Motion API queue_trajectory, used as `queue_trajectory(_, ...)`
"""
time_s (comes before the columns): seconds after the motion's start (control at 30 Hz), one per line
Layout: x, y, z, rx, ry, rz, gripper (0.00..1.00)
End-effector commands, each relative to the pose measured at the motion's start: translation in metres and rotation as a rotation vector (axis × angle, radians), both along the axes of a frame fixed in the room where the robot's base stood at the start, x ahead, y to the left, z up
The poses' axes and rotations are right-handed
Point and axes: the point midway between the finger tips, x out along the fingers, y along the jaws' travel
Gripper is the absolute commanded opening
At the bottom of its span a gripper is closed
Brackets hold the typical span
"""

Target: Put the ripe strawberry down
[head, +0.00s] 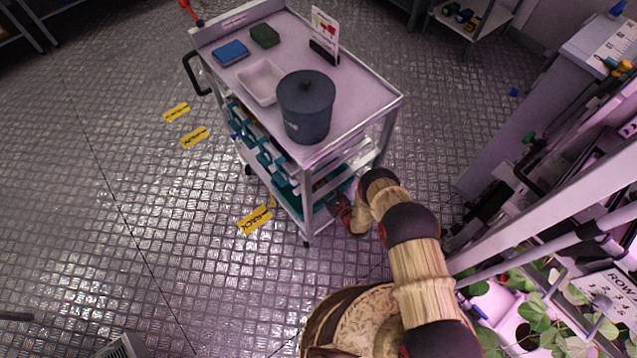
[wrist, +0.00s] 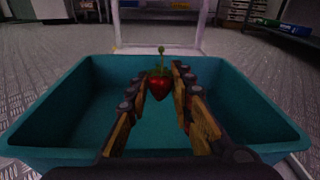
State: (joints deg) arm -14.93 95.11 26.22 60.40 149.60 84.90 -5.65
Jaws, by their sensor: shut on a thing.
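A red strawberry (wrist: 159,85) with a green top and a short stem shows in the wrist view. It sits between the fingertips of my gripper (wrist: 160,88), which is shut on it. Below and around the fingers is a teal tray (wrist: 50,112) with raised walls; the strawberry appears over its inside. I cannot tell whether the strawberry touches the tray floor. A small red patch shows by the right finger, too hidden to name. In the head view my arm reaches to the cart's lower shelves, and the strawberry is hidden there.
A grey cart (head: 360,85) carries a dark lidded bin (head: 306,108), a white tray (head: 250,82), a blue sponge (head: 230,52), a green block (head: 265,36) and a sign (head: 324,32) on top. Plant racks (head: 545,215) stand at the right. Open floor (head: 90,220) lies left.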

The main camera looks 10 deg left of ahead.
Motion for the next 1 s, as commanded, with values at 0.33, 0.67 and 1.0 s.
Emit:
queue_trajectory(0.33, 0.0004, 0.0001, -0.0082, 0.000, 0.000, 0.000, 0.14)
queue_trajectory(0.67, -0.0001, -0.0002, -0.0086, -0.001, 0.001, 0.000, 0.39)
queue_trajectory(1.0, 0.0002, -0.0001, -0.0077, 0.000, 0.000, 0.000, 0.41)
